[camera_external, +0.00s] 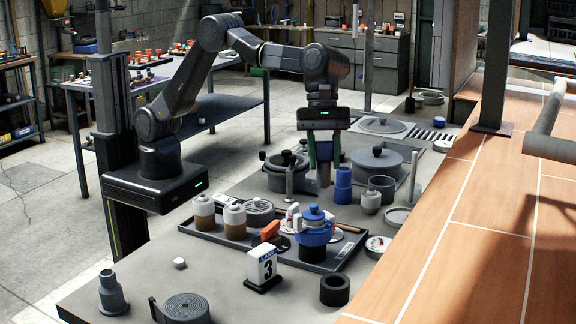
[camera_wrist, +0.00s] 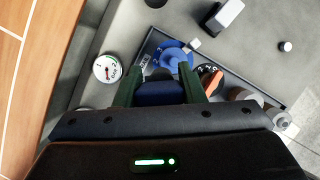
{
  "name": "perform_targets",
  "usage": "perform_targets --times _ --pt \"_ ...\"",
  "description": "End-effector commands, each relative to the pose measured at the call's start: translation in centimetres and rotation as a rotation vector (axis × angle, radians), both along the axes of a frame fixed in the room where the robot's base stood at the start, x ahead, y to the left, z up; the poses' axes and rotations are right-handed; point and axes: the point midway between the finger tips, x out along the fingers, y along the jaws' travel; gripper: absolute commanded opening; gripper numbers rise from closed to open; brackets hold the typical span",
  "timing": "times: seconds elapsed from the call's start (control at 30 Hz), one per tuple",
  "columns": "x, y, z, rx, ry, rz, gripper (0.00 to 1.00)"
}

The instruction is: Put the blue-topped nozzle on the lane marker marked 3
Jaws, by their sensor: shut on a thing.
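My gripper (camera_external: 324,160) is shut on the blue-topped nozzle (camera_external: 323,176), holding it upright above the bench. Its blue top shows between the dark green fingers, with a grey lower part below. The lane marker marked 3 (camera_external: 266,262) is a white block with a black 3 on a dark base, at the bench front, forward of my gripper. It also shows in the wrist view (camera_wrist: 226,13), at the top.
A black ring (camera_external: 335,290) stands right of the marker. A blue cylinder (camera_external: 343,186) and grey pots stand near my gripper.

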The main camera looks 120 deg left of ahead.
Motion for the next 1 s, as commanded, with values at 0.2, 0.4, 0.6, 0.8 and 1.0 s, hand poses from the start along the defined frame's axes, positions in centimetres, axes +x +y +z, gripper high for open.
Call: perform_targets --times 0.2,0.4,0.6,0.8,1.0 --pt "-3.7 -9.4 1.0 -0.001 -0.001 -0.122 0.06" --pt "-5.7 -13.3 1.3 0.000 0.000 -0.174 0.06" --pt "-6.2 -13.9 -1.5 0.001 0.004 -0.181 0.06" --pt "-6.1 -13.9 -4.4 -0.001 0.001 -0.181 0.06" --pt "-6.1 -13.9 -6.1 -0.001 0.002 -0.181 0.06"
